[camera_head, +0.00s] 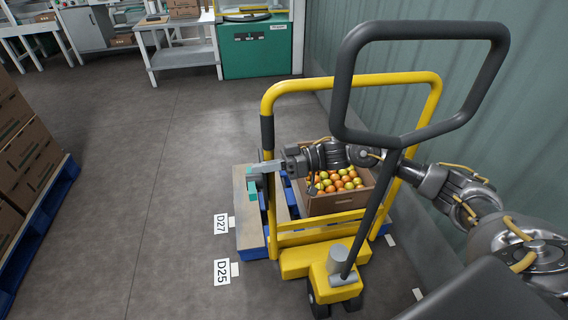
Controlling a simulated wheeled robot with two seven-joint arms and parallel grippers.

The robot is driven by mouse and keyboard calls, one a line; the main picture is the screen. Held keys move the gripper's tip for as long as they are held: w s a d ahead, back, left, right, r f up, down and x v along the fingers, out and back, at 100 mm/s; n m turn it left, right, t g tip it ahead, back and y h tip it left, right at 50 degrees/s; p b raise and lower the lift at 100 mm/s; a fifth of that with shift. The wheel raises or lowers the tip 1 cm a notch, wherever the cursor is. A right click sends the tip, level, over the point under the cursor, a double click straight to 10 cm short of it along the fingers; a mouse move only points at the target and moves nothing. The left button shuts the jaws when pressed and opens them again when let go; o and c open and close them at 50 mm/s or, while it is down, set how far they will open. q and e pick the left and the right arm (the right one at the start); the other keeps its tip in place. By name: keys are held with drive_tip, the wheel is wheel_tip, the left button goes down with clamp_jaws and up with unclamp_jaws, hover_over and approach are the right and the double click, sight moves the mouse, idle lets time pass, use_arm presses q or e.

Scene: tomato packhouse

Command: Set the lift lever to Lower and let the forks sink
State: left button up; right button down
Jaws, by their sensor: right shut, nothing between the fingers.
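The pallet truck has a yellow frame (352,80), a yellow base (305,260) and a tall dark loop handle (345,80) on a tilted shaft. I cannot make out a separate lift lever or its setting. The forks are hidden by the truck and its load, so their height does not show. My right gripper (254,169) is shut and empty, pointing left beside the frame's left post, below its black sleeve (267,132). Whether it touches the post I cannot tell. My left gripper is out of view.
A cardboard crate (336,204) of tomatoes sits on a pallet behind the frame. Stacked boxes (28,150) stand on a blue pallet at left. A grey table (185,58) and green cabinet (253,52) stand behind. A wall is close at right; floor at left centre is clear.

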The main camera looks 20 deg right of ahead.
sight(251, 181)
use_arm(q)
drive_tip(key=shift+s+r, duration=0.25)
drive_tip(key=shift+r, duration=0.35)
use_arm(e)
drive_tip(key=f, duration=0.1)
drive_tip(key=s+f, duration=0.1)
drive_tip(key=f, duration=0.1)
drive_tip(key=shift+s+a+f, duration=0.2)
drive_tip(key=shift+a+f, duration=0.1)
drive_tip(key=shift+a, duration=0.1)
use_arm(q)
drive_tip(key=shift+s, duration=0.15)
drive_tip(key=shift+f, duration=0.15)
use_arm(e)
drive_tip(key=shift+f, duration=0.1)
